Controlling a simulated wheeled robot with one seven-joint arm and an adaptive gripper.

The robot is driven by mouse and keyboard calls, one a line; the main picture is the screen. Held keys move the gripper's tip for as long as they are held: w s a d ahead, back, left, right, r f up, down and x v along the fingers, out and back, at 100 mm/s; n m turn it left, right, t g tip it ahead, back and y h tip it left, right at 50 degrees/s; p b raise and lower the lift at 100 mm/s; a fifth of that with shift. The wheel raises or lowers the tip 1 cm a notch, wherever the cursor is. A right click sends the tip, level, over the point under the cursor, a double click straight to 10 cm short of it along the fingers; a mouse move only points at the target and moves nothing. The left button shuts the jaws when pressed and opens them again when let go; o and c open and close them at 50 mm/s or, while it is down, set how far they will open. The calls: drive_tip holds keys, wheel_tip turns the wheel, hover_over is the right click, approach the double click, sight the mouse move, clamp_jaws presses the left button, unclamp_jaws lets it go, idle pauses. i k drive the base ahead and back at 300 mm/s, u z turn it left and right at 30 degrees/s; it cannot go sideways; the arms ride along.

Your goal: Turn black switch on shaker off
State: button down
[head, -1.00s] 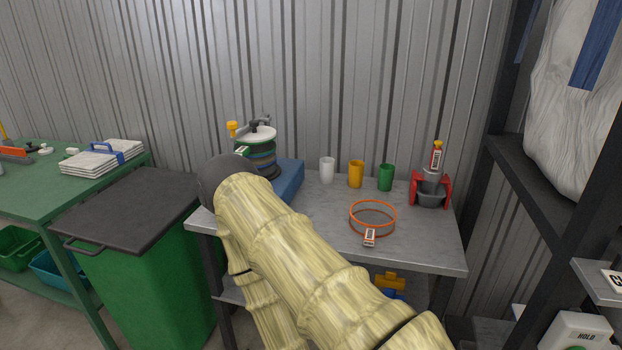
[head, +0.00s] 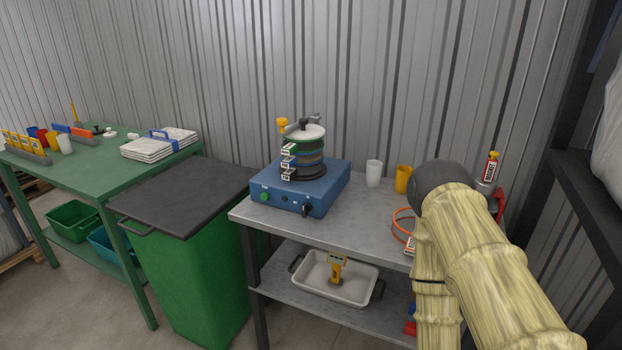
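The shaker (head: 330,186) has a blue box base and stands on the left part of the grey metal table. A stack of round sieves (head: 305,152) with a clamp on top sits on it. The black switch (head: 306,210) is on the shaker's front face, near its right corner. It is too small to tell which way it is set. A green button (head: 264,197) is at the left of the same face. My sleeved arm covers the right part of the table, well apart from the shaker. My gripper does not show.
A white cup (head: 374,173) and a yellow cup (head: 402,179) stand right of the shaker. An orange ring (head: 402,226) is partly behind my arm. A green bin (head: 195,270) with a dark lid (head: 185,200) stands left. The lower shelf holds a white tray (head: 322,293).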

sight(306, 207)
drive_tip(key=u, duration=0.05)
drive_tip(key=k, duration=0.5)
drive_tip(key=u, duration=1.65)
drive_tip(key=i, duration=0.6)
drive_tip(key=z, duration=1.95)
